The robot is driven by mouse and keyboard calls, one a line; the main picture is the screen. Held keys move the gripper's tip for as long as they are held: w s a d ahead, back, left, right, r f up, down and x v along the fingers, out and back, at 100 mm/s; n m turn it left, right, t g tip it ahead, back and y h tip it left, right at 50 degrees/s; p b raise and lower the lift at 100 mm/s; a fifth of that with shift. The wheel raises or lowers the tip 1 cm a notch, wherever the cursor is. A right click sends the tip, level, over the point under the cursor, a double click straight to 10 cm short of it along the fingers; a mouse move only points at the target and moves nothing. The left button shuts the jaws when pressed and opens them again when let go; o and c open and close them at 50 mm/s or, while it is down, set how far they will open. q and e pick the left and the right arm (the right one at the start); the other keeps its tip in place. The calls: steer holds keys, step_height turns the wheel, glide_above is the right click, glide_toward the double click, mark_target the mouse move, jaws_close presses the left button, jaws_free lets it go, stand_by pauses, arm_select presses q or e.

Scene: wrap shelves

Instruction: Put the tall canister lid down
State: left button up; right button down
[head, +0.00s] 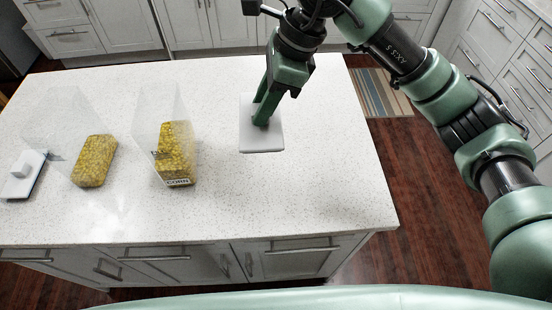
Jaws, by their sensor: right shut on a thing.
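A flat white rectangular canister lid (262,140) is at the right part of the white counter. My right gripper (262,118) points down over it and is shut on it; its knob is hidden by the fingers. I cannot tell whether the lid touches the counter. A tall clear canister (170,115) with yellow corn inside and a label at its base stands left of the lid, with its top open. My left gripper is not in view.
Another white lid (24,172) with a knob lies at the counter's left end. The counter (320,190) is clear to the right and in front of the held lid.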

mark_target(270, 121)
step_height(270, 121, down, 7)
steer(key=shift+f+p, duration=0.1)
steer(key=shift+p, duration=0.8)
step_height(270, 121, down, 6)
steer(key=shift+d+r+p, duration=0.1)
steer(key=shift+r+p, duration=0.1)
steer(key=shift+p, duration=0.45)
step_height(270, 121, down, 4)
steer(key=shift+r+p, duration=0.1)
steer(key=shift+p, duration=0.4)
steer(key=shift+f+b, duration=0.3)
steer(key=c, duration=1.1)
jaws_free()
steer(key=shift+r, duration=0.1)
steer(key=shift+o, duration=0.2)
